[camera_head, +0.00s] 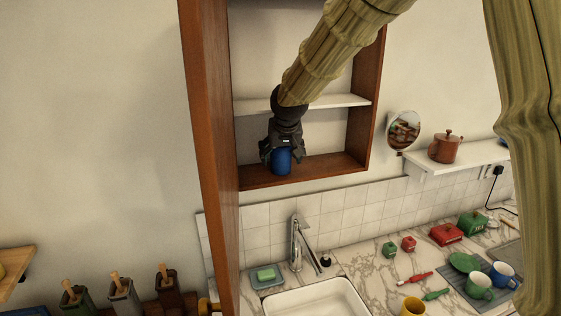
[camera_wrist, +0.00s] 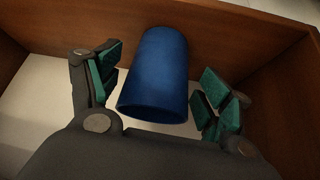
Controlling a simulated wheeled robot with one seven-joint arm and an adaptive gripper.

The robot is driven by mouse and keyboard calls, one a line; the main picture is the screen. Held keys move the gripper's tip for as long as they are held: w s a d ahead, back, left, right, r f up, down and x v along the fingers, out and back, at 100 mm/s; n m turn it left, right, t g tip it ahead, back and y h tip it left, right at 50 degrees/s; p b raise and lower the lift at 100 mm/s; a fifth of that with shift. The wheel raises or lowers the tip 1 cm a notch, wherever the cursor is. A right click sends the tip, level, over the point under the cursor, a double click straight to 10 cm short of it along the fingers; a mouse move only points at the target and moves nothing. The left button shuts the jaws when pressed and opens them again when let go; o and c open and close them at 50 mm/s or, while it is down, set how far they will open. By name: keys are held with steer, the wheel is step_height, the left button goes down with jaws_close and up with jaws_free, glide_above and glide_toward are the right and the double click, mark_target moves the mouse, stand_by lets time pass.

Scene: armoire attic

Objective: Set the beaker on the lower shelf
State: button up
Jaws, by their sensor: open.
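The beaker (camera_head: 281,163) is a blue cylinder standing on the lower shelf (camera_head: 325,170) of the wooden armoire. In the wrist view, the beaker (camera_wrist: 156,75) is between the two fingers, with gaps visible on both sides. My gripper (camera_head: 282,150) is open around the beaker, its fingers apart from the blue wall. The wrist view shows the open green-padded fingers of my gripper (camera_wrist: 160,90). The beaker's upper part is partly hidden by my gripper in the head view.
The armoire's left side panel (camera_head: 207,130) stands close on the left. Below are a tap (camera_head: 297,245), a sink (camera_head: 315,298) and a counter with mugs. The lower shelf is bare to the right of the beaker.

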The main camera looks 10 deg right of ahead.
steer(key=s+b, duration=0.5)
steer(key=s, duration=0.7)
steer(key=shift+a+b, duration=0.4)
steer(key=shift+a, duration=0.05)
steer(key=shift+w+f, duration=0.1)
